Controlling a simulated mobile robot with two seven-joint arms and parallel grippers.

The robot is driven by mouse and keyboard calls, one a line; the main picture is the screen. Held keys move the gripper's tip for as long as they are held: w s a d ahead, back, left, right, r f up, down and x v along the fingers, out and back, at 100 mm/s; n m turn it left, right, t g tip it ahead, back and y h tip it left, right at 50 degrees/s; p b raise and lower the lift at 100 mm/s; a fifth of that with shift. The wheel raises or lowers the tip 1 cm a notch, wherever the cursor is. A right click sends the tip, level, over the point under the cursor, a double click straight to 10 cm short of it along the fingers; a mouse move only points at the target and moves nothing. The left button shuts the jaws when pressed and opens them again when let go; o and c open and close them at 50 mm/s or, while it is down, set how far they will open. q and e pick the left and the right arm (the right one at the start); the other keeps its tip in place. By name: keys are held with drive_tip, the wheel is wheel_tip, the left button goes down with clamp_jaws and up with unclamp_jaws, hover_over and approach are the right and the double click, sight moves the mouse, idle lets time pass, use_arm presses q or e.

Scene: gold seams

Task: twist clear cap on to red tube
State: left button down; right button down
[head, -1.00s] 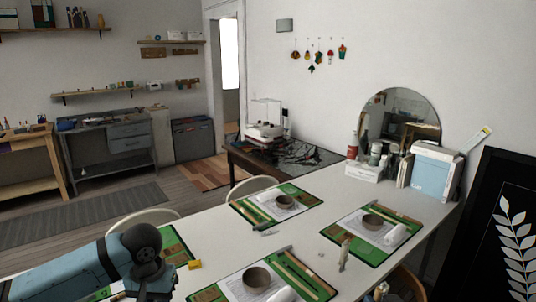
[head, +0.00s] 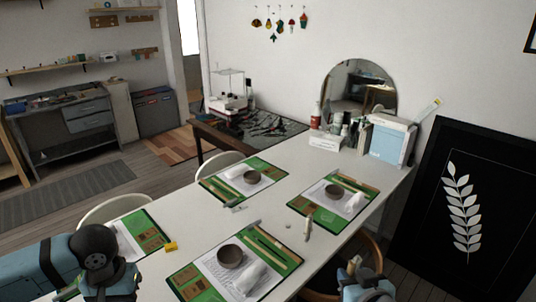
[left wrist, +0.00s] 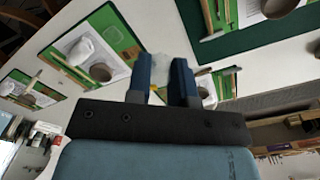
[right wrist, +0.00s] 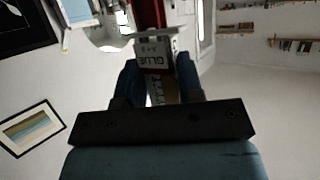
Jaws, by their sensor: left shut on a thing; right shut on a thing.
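My right gripper (right wrist: 160,82) is shut on a red tube (right wrist: 153,55) with a white GLUE label, which sticks out beyond the fingers in the right wrist view. In the head view this gripper (head: 352,268) is small at the lower right, past the table edge. My left gripper (left wrist: 162,75) is shut on a small pale, see-through thing, seemingly the clear cap (left wrist: 160,66), at its fingertips in the left wrist view. The left arm fills the lower left of the head view; its fingertips are hidden there. Cap and tube appear apart, in separate grippers.
The white table (head: 325,255) holds several green mats with bowls (head: 231,256) and rolled cloths. A mirror (head: 358,90) and boxes are at the far end. Chairs flank the table.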

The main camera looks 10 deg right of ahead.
drive_tip(key=w+a+n+g+y, duration=0.1)
drive_tip(key=w+a+n+y, duration=0.1)
drive_tip(key=a, duration=0.4)
drive_tip(key=w+a+r+n+g+y, duration=0.1)
drive_tip(key=w+a+n+y, duration=0.2)
drive_tip(key=a, duration=0.3)
drive_tip(key=w+a+n+g+y, duration=0.1)
drive_tip(key=w+a+n+y, duration=0.1)
drive_tip(key=a, duration=0.4)
drive_tip(key=shift+w+r+n+y, duration=0.15)
drive_tip(key=shift+w+n+y, duration=0.3)
drive_tip(key=shift+y, duration=0.45)
drive_tip(key=shift+s, duration=0.1)
use_arm(q)
drive_tip(key=w+d+r+m, duration=0.2)
drive_tip(key=d+r, duration=0.3)
drive_tip(key=d, duration=0.5)
drive_tip(key=w+d+r+m, duration=0.3)
drive_tip(key=d+r, duration=0.2)
drive_tip(key=d, duration=0.5)
drive_tip(key=w+d+r+m, duration=0.3)
drive_tip(key=d+r, duration=0.3)
drive_tip(key=d, duration=0.4)
drive_tip(key=shift+d, duration=0.15)
drive_tip(key=shift+f, duration=1.95)
